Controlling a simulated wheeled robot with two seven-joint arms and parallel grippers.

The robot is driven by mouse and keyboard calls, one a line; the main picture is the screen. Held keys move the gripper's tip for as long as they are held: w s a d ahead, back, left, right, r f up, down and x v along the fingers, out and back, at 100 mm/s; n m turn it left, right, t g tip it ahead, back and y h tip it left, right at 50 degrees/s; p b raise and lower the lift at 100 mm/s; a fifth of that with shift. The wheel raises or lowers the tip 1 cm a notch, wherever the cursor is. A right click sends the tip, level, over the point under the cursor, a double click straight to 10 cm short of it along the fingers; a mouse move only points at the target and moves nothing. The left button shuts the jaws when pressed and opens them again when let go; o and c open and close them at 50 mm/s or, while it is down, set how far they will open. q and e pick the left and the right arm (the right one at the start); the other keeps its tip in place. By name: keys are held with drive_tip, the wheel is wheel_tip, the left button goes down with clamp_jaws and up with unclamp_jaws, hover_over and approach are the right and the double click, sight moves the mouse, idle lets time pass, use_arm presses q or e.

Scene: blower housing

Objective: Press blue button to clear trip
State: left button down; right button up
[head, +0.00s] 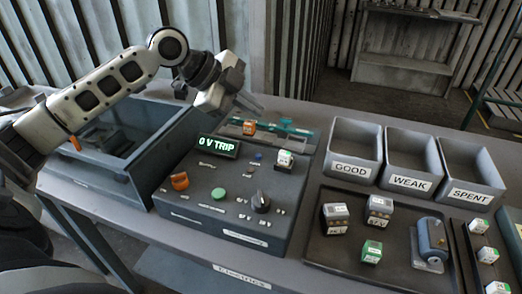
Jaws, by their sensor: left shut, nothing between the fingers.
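The grey test panel (200,222) stands on the bench, and its lit display (217,146) reads "0 V TRIP" in green. A small blue button (258,156) sits on the panel top, right of the display. My left gripper (256,107) is shut and empty, above the back of the panel. It is apart from the blue button, farther back. My right gripper does not show.
An orange block (249,127) is behind. Bins labelled GOOD (350,168), WEAK (411,182) and SPENT (470,194) stand right.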

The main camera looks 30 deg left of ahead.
use_arm(q)
drive_tip(key=f+b, duration=0.1)
drive_tip(key=b, duration=0.7)
hover_over(258, 156)
drive_tip(key=a, duration=0.1)
wheel_tip(258, 156, down, 6)
drive_tip(key=shift+s+f, duration=0.1)
drive_tip(key=shift+s, duration=0.05)
drive_tip(key=shift+f, duration=0.85)
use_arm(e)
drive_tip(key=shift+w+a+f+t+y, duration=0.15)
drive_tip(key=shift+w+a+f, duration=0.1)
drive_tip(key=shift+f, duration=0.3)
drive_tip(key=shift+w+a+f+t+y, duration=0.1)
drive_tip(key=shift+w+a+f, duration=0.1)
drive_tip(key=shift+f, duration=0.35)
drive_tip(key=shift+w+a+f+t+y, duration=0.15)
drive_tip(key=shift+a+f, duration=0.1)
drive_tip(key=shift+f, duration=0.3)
use_arm(q)
drive_tip(key=shift+f, duration=0.1)
drive_tip(key=shift+f, duration=0.3)
